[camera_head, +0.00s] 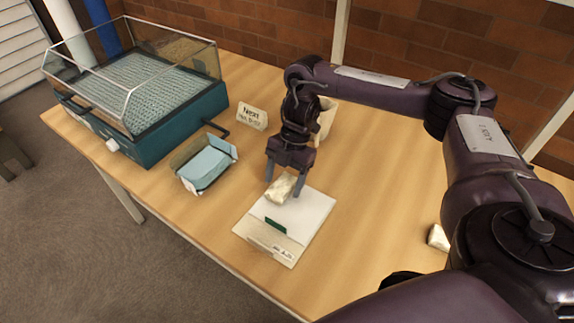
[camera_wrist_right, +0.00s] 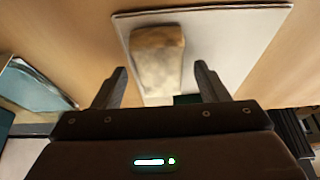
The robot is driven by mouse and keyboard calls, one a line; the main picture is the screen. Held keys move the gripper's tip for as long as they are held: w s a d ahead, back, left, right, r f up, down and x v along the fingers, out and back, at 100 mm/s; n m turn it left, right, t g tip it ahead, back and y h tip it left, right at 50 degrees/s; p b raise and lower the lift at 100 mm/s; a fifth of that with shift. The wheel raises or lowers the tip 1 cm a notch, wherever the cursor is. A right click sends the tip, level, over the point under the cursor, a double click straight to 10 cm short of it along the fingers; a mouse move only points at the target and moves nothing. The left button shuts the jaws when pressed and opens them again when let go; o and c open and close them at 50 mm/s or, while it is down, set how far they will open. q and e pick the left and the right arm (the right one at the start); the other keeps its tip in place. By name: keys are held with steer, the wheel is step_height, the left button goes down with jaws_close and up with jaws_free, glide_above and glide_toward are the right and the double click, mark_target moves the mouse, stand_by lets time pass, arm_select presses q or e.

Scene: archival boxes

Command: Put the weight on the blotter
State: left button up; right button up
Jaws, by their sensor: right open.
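A cream, bag-like weight (camera_head: 280,188) rests on the far part of the white blotter (camera_head: 309,208) in the head view. In the right wrist view the weight (camera_wrist_right: 157,58) lies on the pale blotter (camera_wrist_right: 225,45), slightly left of centre. My right gripper (camera_head: 285,189) is above the blotter with its fingers on either side of the weight. In the wrist view the right gripper (camera_wrist_right: 161,72) is open, with a visible gap from each finger to the weight. My left gripper is not in view.
A second cream weight (camera_head: 437,238) lies on the table (camera_head: 365,185) to the right. A tray with blue contents (camera_head: 205,165) and a teal case with a clear cover (camera_head: 180,122) stand left. A sign (camera_head: 252,117) and a beige container (camera_head: 326,119) stand behind the gripper.

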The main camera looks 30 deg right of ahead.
steer(key=p+v, duration=0.4)
steer(key=v, duration=0.7)
steer(key=shift+d+r, duration=0.25)
steer(key=shift+r, duration=0.05)
